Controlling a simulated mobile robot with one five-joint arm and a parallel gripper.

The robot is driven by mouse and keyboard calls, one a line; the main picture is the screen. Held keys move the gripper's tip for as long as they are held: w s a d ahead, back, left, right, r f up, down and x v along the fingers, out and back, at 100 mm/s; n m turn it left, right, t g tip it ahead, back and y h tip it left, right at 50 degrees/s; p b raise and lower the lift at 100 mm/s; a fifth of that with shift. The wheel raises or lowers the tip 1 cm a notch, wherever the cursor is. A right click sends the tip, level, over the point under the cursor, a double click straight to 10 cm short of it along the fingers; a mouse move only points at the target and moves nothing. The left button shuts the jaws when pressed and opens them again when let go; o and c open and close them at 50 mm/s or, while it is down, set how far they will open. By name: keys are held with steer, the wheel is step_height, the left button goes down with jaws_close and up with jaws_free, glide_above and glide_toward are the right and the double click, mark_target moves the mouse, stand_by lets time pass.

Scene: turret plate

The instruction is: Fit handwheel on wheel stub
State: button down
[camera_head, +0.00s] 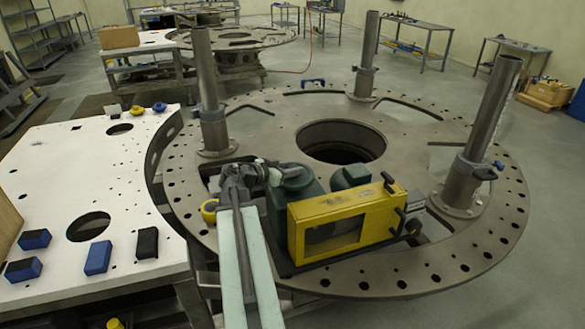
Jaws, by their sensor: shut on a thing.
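My gripper (268,176) is above the near part of the turret plate (440,262), at the left end of a dark green and yellow machine (340,222). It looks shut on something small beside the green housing. My own wrist and the housing hide most of it, so I cannot make out its shape or confirm it is the handwheel. Dark knobs or handles (388,181) stick out at the machine's right end. I cannot tell which part is the wheel stub. A yellow round piece (209,211) lies on the plate left of my arm.
Three upright posts (208,95) stand on the plate around its large central hole (341,142). A white table (60,170) at the left holds several blue and black blocks (98,258). A blue handle-shaped piece (314,83) is at the plate's far edge. Open floor lies at the right.

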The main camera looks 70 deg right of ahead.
steer(key=shift+f+b, duration=0.3)
steer(key=shift+f, duration=0.1)
steer(key=c, duration=1.3)
jaws_free()
steer(key=shift+o, duration=0.2)
steer(key=shift+a, duration=0.1)
steer(key=p+v, duration=0.3)
steer(key=v, duration=0.7)
steer(key=shift+w+a+r, duration=0.15)
steer(key=shift+a+r, duration=0.05)
steer(key=shift+a, duration=0.15)
